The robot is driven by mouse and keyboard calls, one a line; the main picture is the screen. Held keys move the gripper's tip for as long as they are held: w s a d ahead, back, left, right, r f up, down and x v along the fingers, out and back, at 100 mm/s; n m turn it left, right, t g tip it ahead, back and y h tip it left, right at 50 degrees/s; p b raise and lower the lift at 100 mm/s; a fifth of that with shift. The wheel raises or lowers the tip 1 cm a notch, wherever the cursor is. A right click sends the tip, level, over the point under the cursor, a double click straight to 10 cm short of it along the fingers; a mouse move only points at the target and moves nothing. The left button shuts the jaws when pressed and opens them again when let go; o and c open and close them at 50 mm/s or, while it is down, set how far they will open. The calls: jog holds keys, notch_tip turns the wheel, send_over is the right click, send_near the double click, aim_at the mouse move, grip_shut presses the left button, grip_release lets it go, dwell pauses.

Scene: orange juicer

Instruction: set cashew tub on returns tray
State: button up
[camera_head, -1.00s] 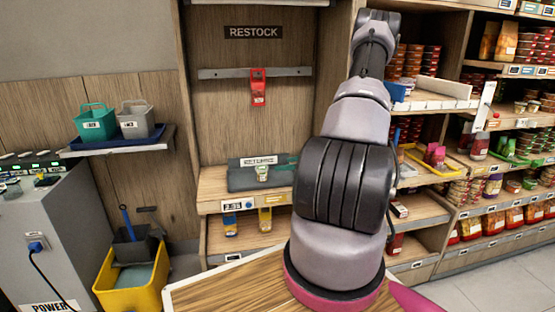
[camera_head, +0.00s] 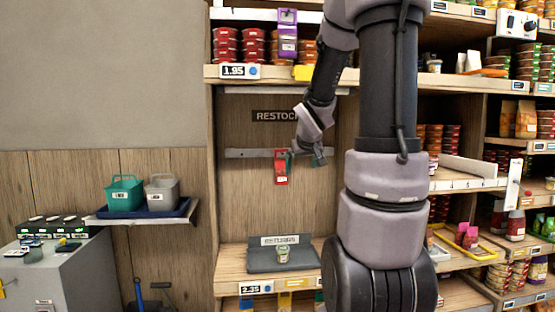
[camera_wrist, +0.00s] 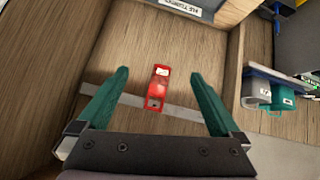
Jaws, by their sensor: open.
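A small pale tub with a green label (camera_head: 283,255), seemingly the cashew tub, stands upright on the dark grey returns tray (camera_head: 259,264), under the RETURNS sign, in the head view. Its label is too small to read. My gripper (camera_head: 305,156) is well above the tray, in front of the back panel, and apart from the tub. In the wrist view my gripper (camera_wrist: 160,76) has its teal fingers spread wide with nothing held between them. The tub is not visible in the wrist view, where only the RETURNS sign (camera_wrist: 181,7) shows at the top edge.
A red device (camera_head: 280,167) hangs on the metal rail close to my gripper; in the wrist view the red device (camera_wrist: 157,88) appears between the fingers. A shelf with red tubs (camera_head: 254,46) is above. A blue tray (camera_head: 148,214) with two baskets sits left.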

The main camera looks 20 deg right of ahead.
jog(key=s+a+r+m+g+y, duration=0.1)
jog(key=s+a+r+y, duration=0.1)
jog(key=s+a, duration=0.7)
jog(key=s+a+r+m+y, duration=0.2)
jog(key=s+a+r+y, duration=0.1)
jog(key=s+a, duration=0.6)
jog(key=s+r, duration=0.1)
jog(key=s, duration=0.3)
jog(key=shift+r+g, duration=0.25)
jog(key=shift+g, duration=0.15)
